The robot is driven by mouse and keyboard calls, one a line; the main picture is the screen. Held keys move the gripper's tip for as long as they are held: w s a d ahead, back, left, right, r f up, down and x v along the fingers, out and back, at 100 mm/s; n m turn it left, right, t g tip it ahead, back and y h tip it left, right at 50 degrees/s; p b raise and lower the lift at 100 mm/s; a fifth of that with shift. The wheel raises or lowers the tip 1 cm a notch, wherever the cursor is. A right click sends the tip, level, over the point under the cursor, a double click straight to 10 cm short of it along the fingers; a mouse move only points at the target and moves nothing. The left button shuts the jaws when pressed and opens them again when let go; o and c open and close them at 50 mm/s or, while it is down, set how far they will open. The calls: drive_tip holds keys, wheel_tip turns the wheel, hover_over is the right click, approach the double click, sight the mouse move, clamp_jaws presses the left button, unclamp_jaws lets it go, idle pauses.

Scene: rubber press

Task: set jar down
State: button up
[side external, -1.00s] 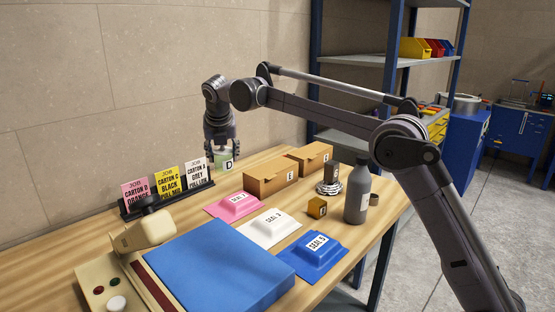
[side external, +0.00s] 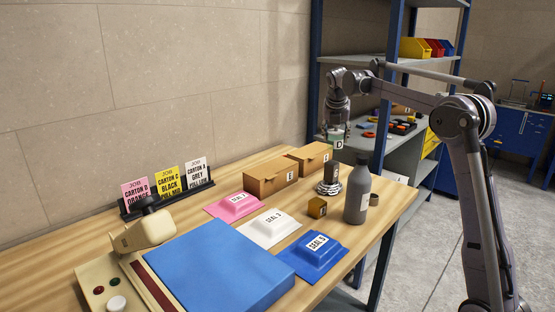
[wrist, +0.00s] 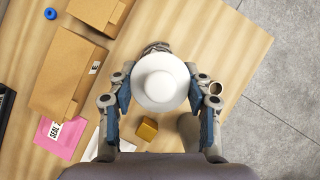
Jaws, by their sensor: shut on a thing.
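My gripper (side external: 336,122) is shut on a jar with a pale green band and a D label (side external: 336,144). It holds the jar upright in the air, above the far right end of the workbench. In the wrist view the jar's white round lid (wrist: 160,83) sits between the two blue-padded fingers of my gripper (wrist: 161,96). The jar hides part of the bench below it, including most of a silver-based item.
Below stand two cardboard boxes (side external: 271,180), the dark-topped silver item (side external: 331,181), a grey bottle (side external: 358,195), a small golden cube (side external: 317,208) and a dark cup (side external: 373,199). Labelled seal blocks (side external: 315,256) lie nearer. A blue shelf rack (side external: 313,80) stands behind.

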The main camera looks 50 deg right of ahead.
drive_tip(key=s+d+m+g, duration=0.1)
drive_tip(key=s+d+m, duration=0.1)
drive_tip(key=s+d, duration=0.85)
drive_tip(key=s+d+m+g, duration=0.15)
drive_tip(key=s+d, duration=0.55)
drive_tip(key=s, duration=0.7)
drive_tip(key=shift+m+t+h, duration=0.25)
drive_tip(key=shift+m+h, duration=0.1)
drive_tip(key=shift+h, duration=0.05)
drive_tip(key=w+f, duration=0.4)
drive_tip(key=w+a+f, duration=0.1)
drive_tip(key=w+f, duration=0.7)
drive_tip(key=shift+w+a+f, duration=0.15)
drive_tip(key=shift+a+f, duration=0.05)
drive_tip(key=shift+f, duration=2)
drive_tip(key=shift+f, duration=0.15)
drive_tip(key=o, duration=1.3)
drive_tip(key=shift+c, duration=0.2)
